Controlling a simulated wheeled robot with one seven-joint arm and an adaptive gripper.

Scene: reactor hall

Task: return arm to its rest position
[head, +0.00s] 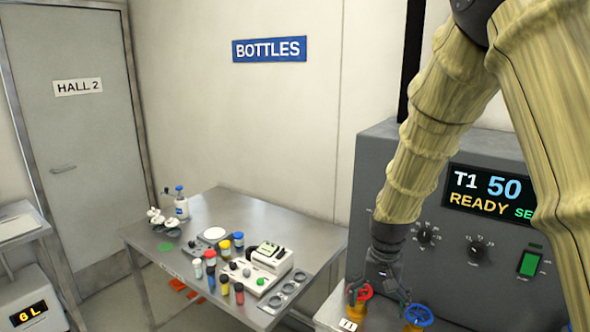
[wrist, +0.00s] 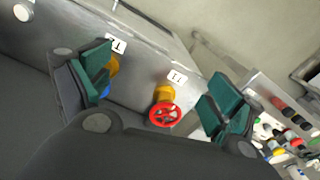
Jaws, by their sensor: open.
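My arm, in a ribbed beige sleeve, comes down from the top right of the head view. My gripper (head: 379,292) hangs at its lower end in front of the grey reactor panel, just above the valves. In the wrist view my gripper (wrist: 160,88) has its two green-padded fingers spread wide, with nothing held between them. A red valve wheel (wrist: 165,115) on a yellow body shows between the fingers, below a T1 label. It also shows beside the gripper in the head view (head: 365,290). I cannot tell whether a finger touches it.
A yellow valve (head: 419,315) with blue stands to the right. The grey panel (head: 470,270) reads T1 50 READY and has knobs and a green switch. A steel table (head: 225,208) at left holds several coloured bottles and a white bottle (head: 181,205). A door is behind.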

